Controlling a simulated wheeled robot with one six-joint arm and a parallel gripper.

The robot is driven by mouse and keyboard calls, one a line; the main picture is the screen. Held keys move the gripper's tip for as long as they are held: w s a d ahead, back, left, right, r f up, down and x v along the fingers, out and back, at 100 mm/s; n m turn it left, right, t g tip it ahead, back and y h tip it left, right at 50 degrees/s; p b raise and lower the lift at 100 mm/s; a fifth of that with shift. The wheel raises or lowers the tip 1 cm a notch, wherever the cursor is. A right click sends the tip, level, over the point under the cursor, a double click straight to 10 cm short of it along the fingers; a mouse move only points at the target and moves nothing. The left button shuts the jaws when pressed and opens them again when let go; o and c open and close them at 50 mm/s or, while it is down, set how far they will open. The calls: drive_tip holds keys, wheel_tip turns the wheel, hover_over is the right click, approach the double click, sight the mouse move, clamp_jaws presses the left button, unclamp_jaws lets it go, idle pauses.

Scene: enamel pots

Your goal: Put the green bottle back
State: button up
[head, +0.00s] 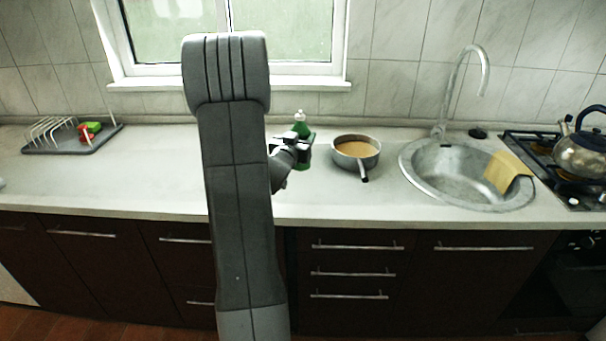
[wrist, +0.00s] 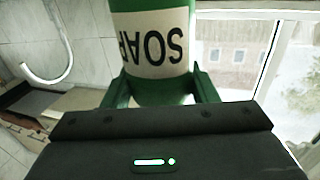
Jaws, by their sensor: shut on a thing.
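The green bottle (head: 301,124) stands out behind my gripper at the back of the counter, left of the pan. In the wrist view the bottle (wrist: 152,45) fills the top middle, with a pale label reading SOAP upside down. My gripper (head: 304,143) is shut on the bottle. Its green fingers (wrist: 160,92) lie on both sides of the bottle's lower part in the wrist view.
A pan (head: 356,153) with brown contents stands just right of my gripper. Further right are the sink (head: 440,185) with a yellow cloth (head: 507,170), a tap (head: 462,85) and a kettle (head: 583,155) on the stove. A dish rack (head: 70,145) stands far left. The counter between is clear.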

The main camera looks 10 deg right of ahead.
sight(298, 165)
drive_tip(key=shift+f+p, duration=0.3)
drive_tip(key=shift+f, duration=3.95)
drive_tip(key=shift+f, duration=0.15)
drive_tip(key=o, duration=1.2)
drive_tip(key=shift+c, duration=0.2)
drive_tip(key=shift+r, duration=0.2)
drive_tip(key=b+v, duration=0.2)
drive_tip(key=v, duration=1)
drive_tip(key=shift+b, duration=0.35)
